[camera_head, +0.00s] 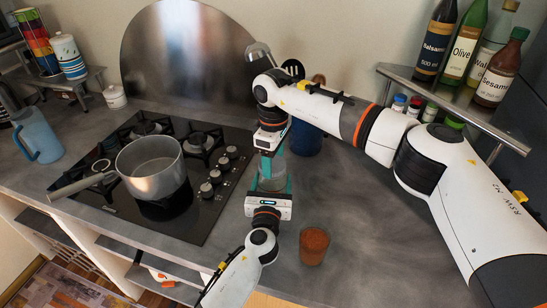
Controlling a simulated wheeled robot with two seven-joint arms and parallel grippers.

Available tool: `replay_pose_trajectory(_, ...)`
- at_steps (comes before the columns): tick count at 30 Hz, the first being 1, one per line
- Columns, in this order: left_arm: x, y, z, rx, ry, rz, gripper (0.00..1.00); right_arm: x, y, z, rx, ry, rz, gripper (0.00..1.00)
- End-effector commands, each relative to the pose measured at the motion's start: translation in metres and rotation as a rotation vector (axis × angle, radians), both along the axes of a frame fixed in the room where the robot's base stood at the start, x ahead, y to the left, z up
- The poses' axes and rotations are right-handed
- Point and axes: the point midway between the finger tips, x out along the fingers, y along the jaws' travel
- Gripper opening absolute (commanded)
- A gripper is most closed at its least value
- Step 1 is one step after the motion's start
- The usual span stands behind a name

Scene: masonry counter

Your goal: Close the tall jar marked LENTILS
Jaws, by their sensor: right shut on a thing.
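A clear glass jar (272,177) stands on the counter right of the cooktop; its label cannot be read from here. My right gripper (267,160) points down at the jar's top from above. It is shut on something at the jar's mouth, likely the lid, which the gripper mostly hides. I cannot tell if the lid is seated. My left gripper (272,184) reaches in from the front, with teal fingers on both sides of the jar's body. Whether these fingers press on the glass is not clear.
A steel pot (152,167) sits on the black cooktop (217,205) to the left. A glass with reddish-brown contents (313,246) stands near the front. A dark blue container (305,138) is behind the jar. A bottle shelf (455,100) is at right. Counter right of the glass is clear.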

Motion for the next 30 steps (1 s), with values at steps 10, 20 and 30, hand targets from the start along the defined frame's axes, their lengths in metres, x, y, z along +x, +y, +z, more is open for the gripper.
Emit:
replay_pose_trajectory(10, 0.000, -0.001, -0.001, 0.001, 0.001, -0.002, 0.07, 0.001, 0.000, 0.001, 0.002, -0.003, -0.017, 0.66)
replay_pose_trajectory(20, 0.000, -0.001, -0.001, 0.001, 0.001, -0.001, 0.07, 0.000, 0.000, 0.000, 0.001, -0.001, -0.015, 0.83)
replay_pose_trajectory(30, 0.000, 0.000, -0.001, 0.000, 0.001, -0.001, 0.07, 0.001, 0.000, 0.030, 0.001, -0.004, -0.015, 0.83)
